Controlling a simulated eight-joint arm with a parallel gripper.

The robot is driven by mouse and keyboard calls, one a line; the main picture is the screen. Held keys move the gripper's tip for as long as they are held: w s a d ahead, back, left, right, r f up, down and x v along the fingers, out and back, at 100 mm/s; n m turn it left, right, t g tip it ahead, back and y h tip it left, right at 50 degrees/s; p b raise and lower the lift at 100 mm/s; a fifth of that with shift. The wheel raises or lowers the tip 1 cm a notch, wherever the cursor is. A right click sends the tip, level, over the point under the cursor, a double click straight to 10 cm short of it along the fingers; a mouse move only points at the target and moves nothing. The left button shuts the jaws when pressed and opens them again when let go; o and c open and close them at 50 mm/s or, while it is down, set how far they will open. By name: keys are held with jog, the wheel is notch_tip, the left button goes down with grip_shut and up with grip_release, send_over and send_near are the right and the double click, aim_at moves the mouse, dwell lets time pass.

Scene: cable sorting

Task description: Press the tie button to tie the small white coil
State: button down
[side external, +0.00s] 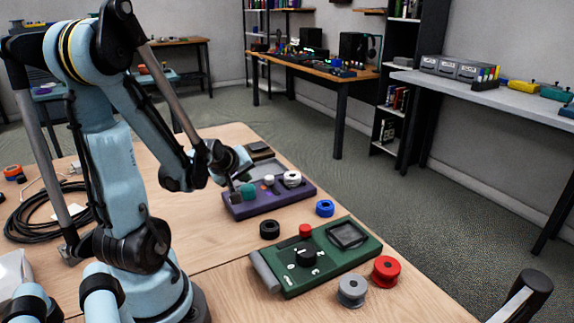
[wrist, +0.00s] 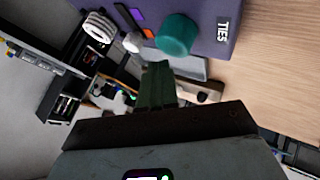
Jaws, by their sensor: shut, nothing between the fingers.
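A purple tie device (side external: 275,204) lies on the wooden table; in the wrist view its purple top (wrist: 204,12) carries a TIES label. A teal round knob or button (side external: 248,191) stands at its left end, and it also shows in the wrist view (wrist: 175,34). A small white knob (side external: 268,180) stands beside it, also in the wrist view (wrist: 133,42). A white coil (side external: 292,179) sits at the device's right end, also in the wrist view (wrist: 98,27). My gripper (side external: 236,184) is shut and empty, close to the teal knob; I cannot tell whether they touch.
A green device (side external: 325,262) lies nearer the camera, with a red spool (side external: 386,271) and a grey spool (side external: 352,290) beside it. A blue spool (side external: 325,208) and a black spool (side external: 270,229) lie between the devices. A black cable coil (side external: 40,215) lies at left.

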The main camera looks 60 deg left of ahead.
aim_at(245, 189)
jog(key=shift+f, duration=0.35)
jog(key=shift+f, duration=0.75)
dwell(0.9)
jog(key=shift+r, duration=1.2)
jog(key=shift+r, duration=2.5)
jog(key=w+d+r+m+h, duration=0.1)
jog(key=d+m+h, duration=0.5)
jog(key=d+m, duration=1.1)
jog(key=w+d, duration=0.1)
jog(key=d, duration=0.8)
jog(key=shift+d+r, duration=0.25)
jog(key=shift+d, duration=0.05)
